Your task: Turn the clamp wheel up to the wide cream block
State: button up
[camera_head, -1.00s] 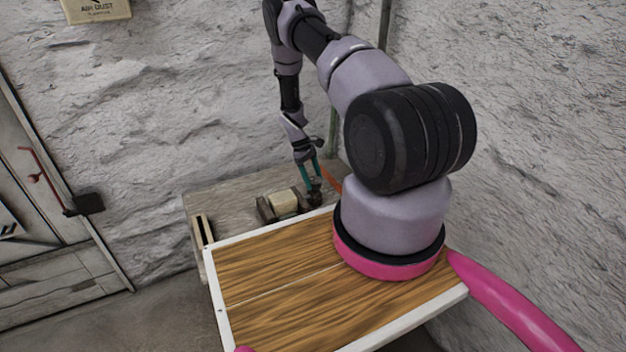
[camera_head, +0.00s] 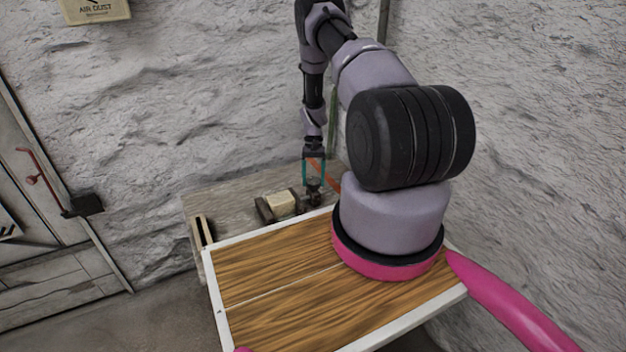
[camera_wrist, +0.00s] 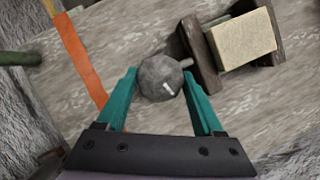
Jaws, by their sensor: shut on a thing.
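The clamp wheel (camera_wrist: 160,78) is a dark grey faceted knob with a pale mark on its face. It also shows in the head view (camera_head: 313,187). A short pale rod runs from it toward the clamp's dark jaw (camera_wrist: 198,52). The wide cream block (camera_wrist: 243,45) sits between the dark jaws, and in the head view (camera_head: 281,204) it lies left of the wheel. In the wrist view a narrow space shows between the near jaw and the block. My gripper (camera_wrist: 163,88), with teal fingers, is shut on the wheel, one finger on each side. It shows upright in the head view (camera_head: 313,180).
An orange strip (camera_wrist: 80,58) lies left of the wheel. A rough stone wall (camera_head: 180,110) rises behind the grey bench (camera_head: 232,198). A slotted pale box (camera_head: 203,229) stands at the bench's left end.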

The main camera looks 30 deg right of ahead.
jog(key=m+t+y, duration=0.1)
jog(key=m, duration=0.2)
jog(key=shift+d+m, duration=0.15)
jog(key=shift+m, duration=0.25)
jog(key=shift+s+m+t+y, duration=0.1)
jog(key=shift+m+t+y, duration=0.4)
jog(key=shift+m, duration=1.3)
jog(key=o, duration=1.4)
jog(key=shift+c, duration=0.2)
jog(key=v, duration=1)
jog(key=shift+r, duration=0.4)
jog(key=shift+d, duration=0.15)
